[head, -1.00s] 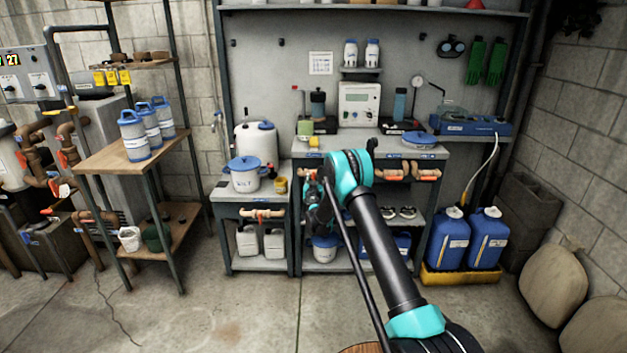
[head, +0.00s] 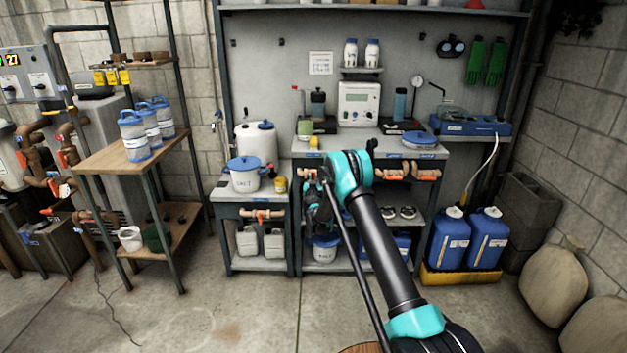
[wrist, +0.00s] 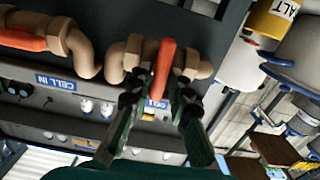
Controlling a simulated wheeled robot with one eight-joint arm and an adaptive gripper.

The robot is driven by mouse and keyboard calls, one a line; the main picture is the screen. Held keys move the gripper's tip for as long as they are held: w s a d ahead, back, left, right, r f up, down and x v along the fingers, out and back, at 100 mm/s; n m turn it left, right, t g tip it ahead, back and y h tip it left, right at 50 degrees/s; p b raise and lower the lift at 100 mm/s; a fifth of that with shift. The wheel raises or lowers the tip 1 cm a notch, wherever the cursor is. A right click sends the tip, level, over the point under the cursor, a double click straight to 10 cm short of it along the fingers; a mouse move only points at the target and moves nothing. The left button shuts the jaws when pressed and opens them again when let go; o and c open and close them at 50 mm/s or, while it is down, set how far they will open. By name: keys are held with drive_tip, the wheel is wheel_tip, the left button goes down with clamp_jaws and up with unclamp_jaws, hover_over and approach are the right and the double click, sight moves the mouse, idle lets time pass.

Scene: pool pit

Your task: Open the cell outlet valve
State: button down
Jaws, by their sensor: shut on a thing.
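In the wrist view, an orange lever handle (wrist: 163,68) stands on a tan pipe valve (wrist: 133,55). My gripper (wrist: 158,92) is shut on this handle, with a dark finger on each side. A blue-and-white label behind the fingers is partly hidden, so I cannot read it whole. The leftmost bench valve (head: 309,174) shows only in part there.
Another orange-handled valve (wrist: 22,40) sits beside the held one, near a "CELL IN" label (wrist: 57,83). The middle bench (head: 440,151) has more valves along its front. A salt bucket (head: 245,178) stands on the lower left bench. Blue jugs (head: 447,240) stand at right. The floor in front is clear.

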drive_tip(key=n, duration=0.4)
drive_tip(key=shift+a+n, duration=0.15)
drive_tip(key=shift+n, duration=0.15)
drive_tip(key=shift+a+f+n, duration=0.15)
drive_tip(key=shift+f+n, duration=0.05)
drive_tip(key=shift+n, duration=3)
drive_tip(key=shift+a+f+n, duration=0.1)
drive_tip(key=shift+f+n, duration=0.05)
drive_tip(key=shift+n, duration=3.05)
drive_tip(key=c, duration=1.5)
unclamp_jaws()
drive_tip(key=shift+c, duration=0.2)
